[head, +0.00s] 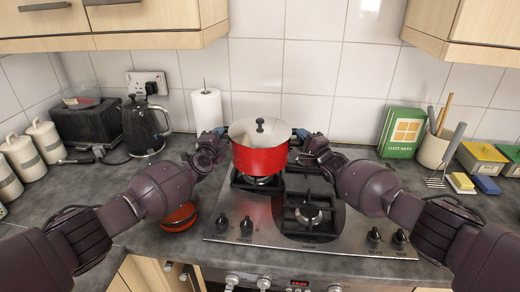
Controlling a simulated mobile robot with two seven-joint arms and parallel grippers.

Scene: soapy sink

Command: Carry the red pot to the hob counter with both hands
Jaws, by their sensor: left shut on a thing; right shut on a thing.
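The red pot (261,158) with its light lid and black knob is upright over the back left part of the hob (262,222). I cannot tell whether its base touches the burner grate below. My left gripper (224,133) is shut on the pot's left side handle. My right gripper (297,136) is shut on the right side handle. The handles are mostly hidden by the grippers. The hob is set in the grey counter (345,149).
A small red-orange dish (179,217) sits left of the hob. A paper towel roll (207,110) and black kettle (144,126) stand behind left. A green box (401,132) and utensil pot (432,151) stand right. Cupboards (480,30) overhang both sides.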

